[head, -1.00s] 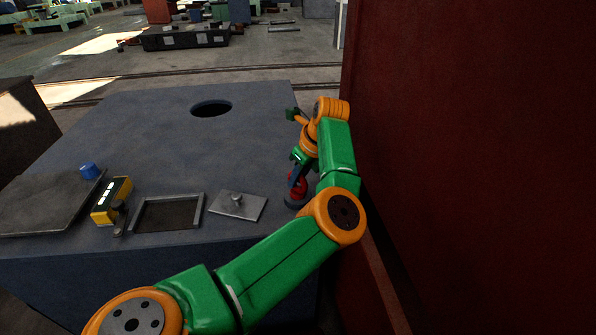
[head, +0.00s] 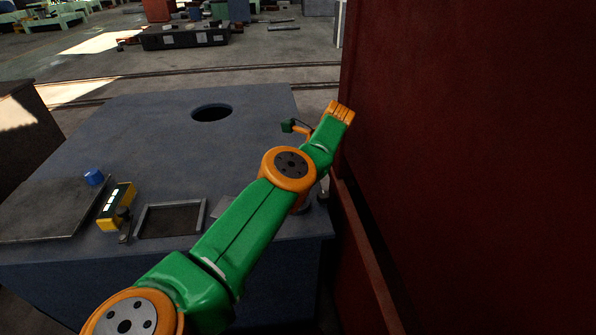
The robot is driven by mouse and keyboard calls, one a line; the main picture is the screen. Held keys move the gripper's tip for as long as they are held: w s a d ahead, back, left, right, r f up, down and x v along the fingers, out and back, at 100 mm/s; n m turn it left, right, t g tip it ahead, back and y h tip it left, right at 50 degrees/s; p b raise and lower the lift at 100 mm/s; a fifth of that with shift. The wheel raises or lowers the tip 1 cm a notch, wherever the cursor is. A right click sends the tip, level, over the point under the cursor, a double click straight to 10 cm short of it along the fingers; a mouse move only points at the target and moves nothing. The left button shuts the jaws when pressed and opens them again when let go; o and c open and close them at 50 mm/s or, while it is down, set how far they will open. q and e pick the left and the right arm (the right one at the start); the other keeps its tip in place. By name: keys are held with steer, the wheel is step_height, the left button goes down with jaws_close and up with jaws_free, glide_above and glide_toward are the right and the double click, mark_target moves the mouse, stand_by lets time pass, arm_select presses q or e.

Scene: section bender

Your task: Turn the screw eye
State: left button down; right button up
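My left arm comes in from the lower left and reaches across the blue-grey bench (head: 150,125) to its right edge. Its forearm and wrist cover the spot where the hand works, so the fingers of my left gripper are mostly hidden. Only a small dark part shows beneath the wrist, and I cannot tell whether it is the gripper or a fixture. I cannot make out the screw eye; the red piece visible earlier near the right edge is hidden. A grey plate (head: 221,207) peeks out behind the forearm. My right gripper is not in view.
A tall dark red wall (head: 460,150) stands close to the arm on the right. On the bench are a round hole (head: 211,113), a recessed frame (head: 143,223), a yellow box (head: 124,194), a blue cap (head: 94,177) and a flat grey panel (head: 40,215). The bench middle is clear.

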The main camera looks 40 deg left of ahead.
arm_select(q)
steer(key=c, duration=0.8)
jaws_free()
steer(key=shift+s+a, duration=0.1)
steer(key=shift+s, duration=0.05)
steer(key=shift+f, duration=0.1)
